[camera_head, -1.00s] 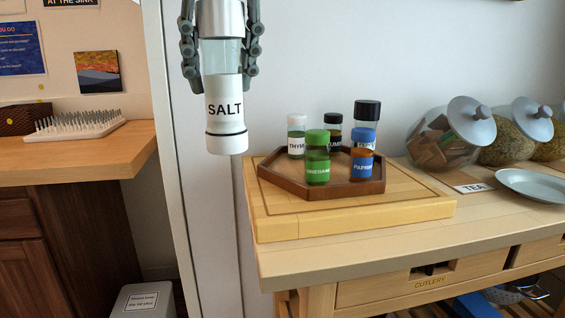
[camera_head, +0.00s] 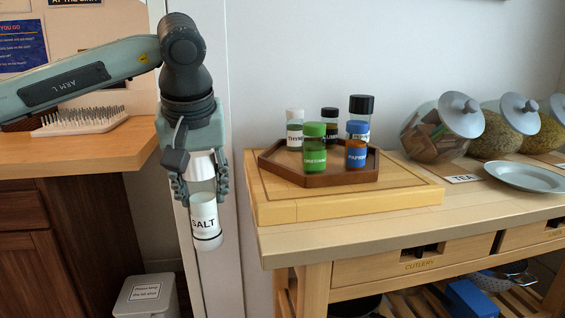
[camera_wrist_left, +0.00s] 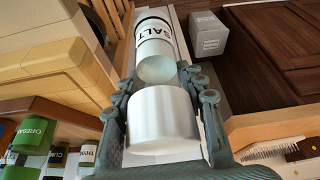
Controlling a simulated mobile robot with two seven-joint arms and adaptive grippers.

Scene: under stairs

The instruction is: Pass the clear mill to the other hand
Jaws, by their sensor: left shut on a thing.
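The clear mill (camera_head: 205,217) has a silver-white top, a clear body and a white band reading SALT. My left gripper (camera_head: 201,187) points down and is shut on its upper part. It holds the mill tilted a little, in the air left of the wooden table. In the left wrist view the mill (camera_wrist_left: 155,62) lies between the two fingers of the left gripper (camera_wrist_left: 162,112), with its SALT end away from the palm. My right gripper is in neither view.
A hexagonal tray (camera_head: 283,172) with several spice jars stands on a cutting board (camera_head: 330,207) on the table. Glass jars (camera_head: 436,135) and a plate (camera_head: 530,176) are further right. A bin (camera_head: 147,297) stands below.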

